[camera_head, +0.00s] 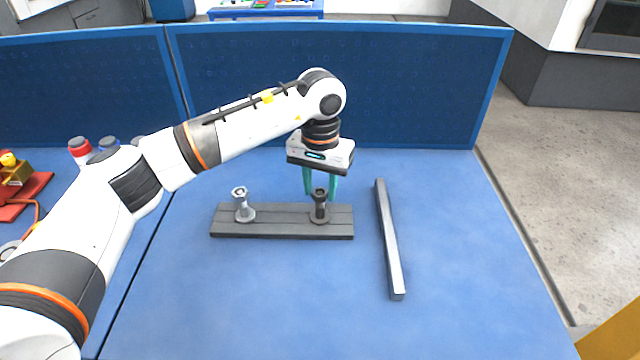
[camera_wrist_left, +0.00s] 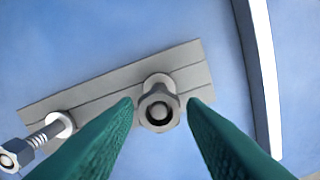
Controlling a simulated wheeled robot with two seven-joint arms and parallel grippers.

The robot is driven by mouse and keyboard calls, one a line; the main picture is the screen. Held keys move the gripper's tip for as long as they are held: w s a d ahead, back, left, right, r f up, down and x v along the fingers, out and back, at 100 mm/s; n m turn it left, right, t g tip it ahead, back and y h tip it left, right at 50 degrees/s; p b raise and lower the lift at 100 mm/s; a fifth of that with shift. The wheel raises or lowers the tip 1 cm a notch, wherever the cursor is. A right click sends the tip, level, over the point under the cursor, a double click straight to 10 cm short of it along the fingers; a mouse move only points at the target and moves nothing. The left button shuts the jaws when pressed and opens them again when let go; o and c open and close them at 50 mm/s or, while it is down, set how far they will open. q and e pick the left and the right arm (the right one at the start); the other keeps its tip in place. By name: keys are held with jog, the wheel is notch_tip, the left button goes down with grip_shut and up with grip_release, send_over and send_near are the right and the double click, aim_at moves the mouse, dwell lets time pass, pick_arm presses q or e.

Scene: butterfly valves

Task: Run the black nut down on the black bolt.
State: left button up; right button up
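The black bolt (camera_head: 320,208) stands upright near the right end of a dark grey plate (camera_head: 280,230). The black nut (camera_head: 320,194) sits around its upper end; in the left wrist view the nut (camera_wrist_left: 158,109) is seen end-on, its hexagonal edge around the dark centre. My left gripper (camera_head: 320,187) points down over it with green fingers apart. In the left wrist view the fingertips (camera_wrist_left: 162,103) lie on either side of the nut, with small gaps visible. I cannot tell how deep the fingers reach beside it. My right gripper is not in view.
A silver bolt with a nut (camera_head: 241,203) stands on the plate's left end. A long grey bar (camera_head: 390,240) lies to the right. A blue partition (camera_head: 420,85) rises behind. The blue table (camera_head: 270,300) is clear in front.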

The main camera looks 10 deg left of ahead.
pick_arm(q)
jog(key=n+b, duration=0.1)
jog(key=n, duration=0.4)
jog(key=shift+n, duration=0.4)
jog(key=n, duration=0.5)
jog(key=shift+n+b, duration=0.3)
jog(key=shift+b, duration=0.05)
jog(key=n, duration=0.5)
jog(key=shift+n, duration=0.4)
jog(key=n, duration=0.7)
jog(key=shift+b, duration=0.35)
